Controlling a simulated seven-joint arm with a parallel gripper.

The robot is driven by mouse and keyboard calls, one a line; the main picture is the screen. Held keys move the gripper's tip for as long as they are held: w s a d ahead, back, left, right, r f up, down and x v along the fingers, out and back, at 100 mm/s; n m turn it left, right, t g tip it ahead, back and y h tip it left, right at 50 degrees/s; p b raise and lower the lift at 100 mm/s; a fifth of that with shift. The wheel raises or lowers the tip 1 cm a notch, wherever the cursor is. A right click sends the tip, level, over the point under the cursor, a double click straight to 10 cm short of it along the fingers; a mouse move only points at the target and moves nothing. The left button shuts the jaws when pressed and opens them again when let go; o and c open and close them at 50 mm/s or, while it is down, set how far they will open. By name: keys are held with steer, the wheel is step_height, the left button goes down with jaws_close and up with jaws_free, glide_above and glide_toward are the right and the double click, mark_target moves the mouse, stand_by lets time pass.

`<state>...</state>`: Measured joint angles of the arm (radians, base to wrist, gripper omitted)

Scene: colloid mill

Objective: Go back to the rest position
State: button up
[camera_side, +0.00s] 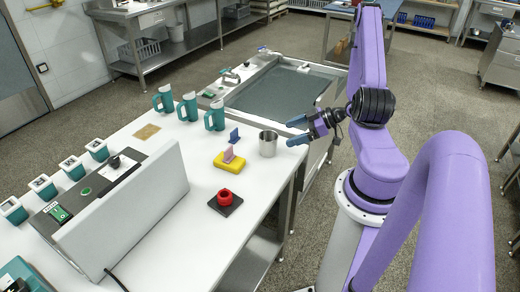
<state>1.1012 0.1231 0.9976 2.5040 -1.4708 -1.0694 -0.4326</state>
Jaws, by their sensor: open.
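My gripper (294,132) is at the end of my purple arm, right of centre in the side view. Its two blue-grey fingers are spread apart with nothing between them, and they point left. The gripper hangs above the right edge of the white table (205,228). A metal cup (268,144) stands upright on the table just left of the fingers, and no contact with it is clear. My arm rises above the gripper and bends down to its base at the right.
A basin (280,93) lies behind. Open floor (440,110) is at the right.

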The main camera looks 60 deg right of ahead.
steer(key=w+n+g, duration=0.1)
steer(key=w+a+n+g+h, duration=0.1)
steer(key=w, duration=0.1)
steer(key=w+n+g, duration=0.1)
steer(key=g, duration=0.1)
steer(key=shift+w+a+f+h, duration=0.15)
steer(key=shift+a+f+h, duration=0.1)
steer(key=shift+f+h, duration=0.1)
steer(key=w+a+r+n+g+h, duration=0.2)
steer(key=w+a+r+g+h, duration=0.15)
steer(key=a+r, duration=0.85)
steer(key=s+a+r, duration=0.3)
steer(key=s+a, duration=0.4)
steer(key=a, duration=0.4)
steer(key=s+a+r+n+g, duration=0.1)
steer(key=s, duration=0.5)
steer(key=s+a+r+n+g, duration=0.1)
steer(key=s+a+r+g, duration=0.1)
steer(key=s, duration=0.4)
steer(key=shift+s, duration=0.3)
